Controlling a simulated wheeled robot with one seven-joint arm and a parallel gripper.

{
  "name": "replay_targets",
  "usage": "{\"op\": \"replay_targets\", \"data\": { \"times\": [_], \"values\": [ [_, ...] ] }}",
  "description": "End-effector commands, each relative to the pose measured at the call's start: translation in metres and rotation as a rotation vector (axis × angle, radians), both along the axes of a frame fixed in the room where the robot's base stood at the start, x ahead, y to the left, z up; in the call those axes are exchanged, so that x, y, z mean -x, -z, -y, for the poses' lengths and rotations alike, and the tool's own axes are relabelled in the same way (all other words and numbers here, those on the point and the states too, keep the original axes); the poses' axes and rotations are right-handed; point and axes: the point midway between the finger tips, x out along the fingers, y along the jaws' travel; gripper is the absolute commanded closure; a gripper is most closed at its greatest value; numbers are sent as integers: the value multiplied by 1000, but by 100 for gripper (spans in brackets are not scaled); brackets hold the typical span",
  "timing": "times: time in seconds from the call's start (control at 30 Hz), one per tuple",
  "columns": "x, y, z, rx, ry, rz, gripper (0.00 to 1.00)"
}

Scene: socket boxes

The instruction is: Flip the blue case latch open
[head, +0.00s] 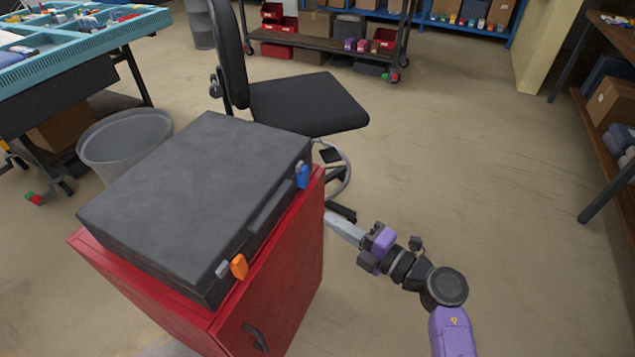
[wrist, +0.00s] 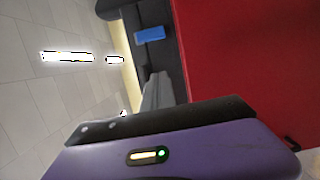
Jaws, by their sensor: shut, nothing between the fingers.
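A dark grey case (head: 195,200) lies shut on a red cabinet, with its latch side facing right. The blue latch (head: 302,176) is on that side, near the far corner. It also shows in the wrist view (wrist: 150,34), on the dark case side. An orange latch (head: 239,266) sits on the same side, near the close corner. My gripper (head: 342,226) is to the right of the cabinet, lower than the case and apart from the blue latch. Its fingers (wrist: 156,92) are together and empty in the wrist view.
The red cabinet (head: 285,285) stands under the case. A black chair (head: 305,103) is just behind it, and a grey bin (head: 125,140) is to the left. A teal table (head: 75,50) is at the far left.

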Motion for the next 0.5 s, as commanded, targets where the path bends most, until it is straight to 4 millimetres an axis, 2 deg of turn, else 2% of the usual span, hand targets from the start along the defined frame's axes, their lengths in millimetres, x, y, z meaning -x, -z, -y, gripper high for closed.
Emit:
{"op": "replay_targets", "data": {
  "times": [0.37,0.5],
  "values": [
    [3,0,-2,-1,-13,-3,100],
    [-1,0,-9,-2,-15,-2,100]
  ]
}}
